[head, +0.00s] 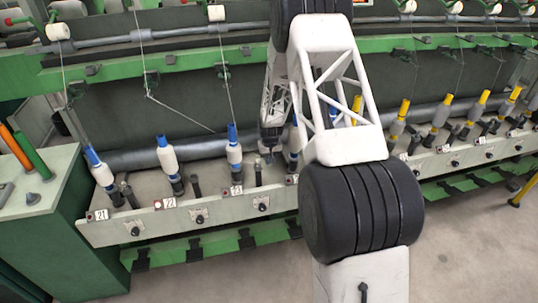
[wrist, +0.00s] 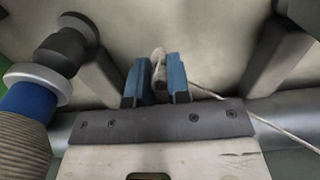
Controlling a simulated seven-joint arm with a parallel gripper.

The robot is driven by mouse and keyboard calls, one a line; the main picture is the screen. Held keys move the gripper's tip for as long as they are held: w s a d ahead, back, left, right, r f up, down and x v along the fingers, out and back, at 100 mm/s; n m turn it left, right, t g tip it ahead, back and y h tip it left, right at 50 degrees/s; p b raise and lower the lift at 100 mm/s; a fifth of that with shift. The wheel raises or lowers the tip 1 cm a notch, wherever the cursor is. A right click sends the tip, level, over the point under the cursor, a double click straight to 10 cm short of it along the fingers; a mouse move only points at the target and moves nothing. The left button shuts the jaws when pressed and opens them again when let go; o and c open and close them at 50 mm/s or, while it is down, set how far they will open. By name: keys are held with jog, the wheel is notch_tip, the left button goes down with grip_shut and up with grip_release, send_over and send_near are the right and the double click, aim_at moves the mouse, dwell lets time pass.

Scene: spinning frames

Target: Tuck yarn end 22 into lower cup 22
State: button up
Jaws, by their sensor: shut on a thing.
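My gripper (head: 269,154) is left of the white arm links in the head view, low over the machine's front ledge and right of the bobbin above label 23. In the wrist view its blue fingers (wrist: 157,82) are shut on a pale yarn end (wrist: 158,60), whose tip sticks out past them. The yarn trails right and down. In the head view the yarn (head: 180,113) hangs from above position 22 and slants right toward my gripper. The bobbin (head: 168,158) above label 22 (head: 168,203) stands on the ledge. I cannot tell which part is lower cup 22.
Bobbin 23 (head: 234,150) stands close left of my gripper. Dark posts (head: 195,187) rise between bobbins; wrist view shows posts (wrist: 92,72) on both sides. A bobbin with a blue tube (wrist: 30,103) is close at the left. Yellow-topped bobbins (head: 440,112) line the right.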

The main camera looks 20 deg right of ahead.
jog(key=shift+d+f, duration=0.1)
jog(key=shift+f, duration=0.5)
jog(key=shift+s+a+r+n, duration=0.1)
jog(key=shift+a+r+n, duration=0.05)
jog(key=shift+r, duration=0.8)
jog(key=shift+s+a+r+n, duration=0.1)
jog(key=shift+a+r+n, duration=0.05)
jog(key=shift+r, duration=0.75)
jog(key=s+a+r+n, duration=0.1)
jog(key=s+a+r, duration=0.15)
jog(key=r, duration=0.55)
jog(key=s+a+r+n, duration=0.1)
jog(key=s+a+r, duration=0.15)
jog(key=r, duration=0.55)
jog(key=s+a+f, duration=0.3)
jog(key=s+a, duration=0.1)
jog(key=a, duration=0.3)
jog(key=s+a+f, duration=0.3)
jog(key=s+a, duration=0.1)
jog(key=a, duration=0.3)
jog(key=w+a+r+m, duration=0.1)
jog(key=w+a, duration=0.1)
jog(key=a, duration=0.5)
jog(key=w+a+r+m, duration=0.1)
jog(key=w+a, duration=0.2)
jog(key=a, duration=0.3)
jog(key=shift+w+a+r, duration=0.2)
jog(key=shift+w+a, duration=0.1)
jog(key=shift+a, duration=0.1)
